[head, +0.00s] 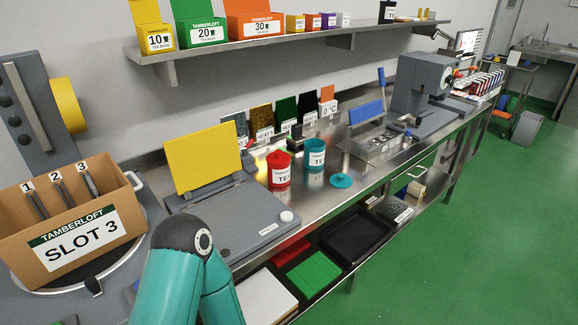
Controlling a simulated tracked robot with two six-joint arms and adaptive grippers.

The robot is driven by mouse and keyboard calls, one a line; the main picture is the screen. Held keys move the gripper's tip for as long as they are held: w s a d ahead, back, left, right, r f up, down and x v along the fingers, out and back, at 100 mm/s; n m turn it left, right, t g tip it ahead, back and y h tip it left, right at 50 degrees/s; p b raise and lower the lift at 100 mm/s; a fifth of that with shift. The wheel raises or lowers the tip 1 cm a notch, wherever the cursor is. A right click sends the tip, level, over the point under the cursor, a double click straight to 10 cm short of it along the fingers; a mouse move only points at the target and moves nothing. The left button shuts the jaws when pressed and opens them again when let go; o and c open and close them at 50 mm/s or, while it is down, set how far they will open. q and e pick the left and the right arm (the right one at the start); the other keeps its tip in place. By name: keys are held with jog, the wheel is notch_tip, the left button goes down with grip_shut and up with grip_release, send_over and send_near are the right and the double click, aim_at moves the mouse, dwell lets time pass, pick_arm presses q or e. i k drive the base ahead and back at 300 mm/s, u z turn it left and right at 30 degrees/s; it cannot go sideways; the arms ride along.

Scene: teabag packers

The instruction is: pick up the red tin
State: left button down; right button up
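The red tin (280,172) stands upright on the steel bench (318,193), near the middle of the view. It has a pale label on its front and what looks like a red lid on top. A teal tin (314,156) stands just to its right, slightly apart. A teal lid (342,181) lies on the bench in front of the teal tin. A teal and dark arm link of mine rises from the bottom edge, left of the red tin. Neither of my grippers shows in this view.
A grey machine with a raised yellow panel (203,158) stands left of the red tin. A blue-handled device (366,112) is to the right. Colour sample cards (262,118) stand behind. A shelf (240,44) overhangs the bench. A "SLOT 3" box (81,239) is far left.

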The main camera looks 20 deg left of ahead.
aim_at(277, 177)
jog(key=u, duration=0.95)
jog(key=i, duration=0.1)
jog(key=z, duration=2.2)
jog(key=i, duration=1.1)
jog(key=z, duration=0.35)
jog(key=i, duration=0.6)
jog(key=u, duration=2.1)
jog(key=i, duration=0.25)
jog(key=u, duration=2.25)
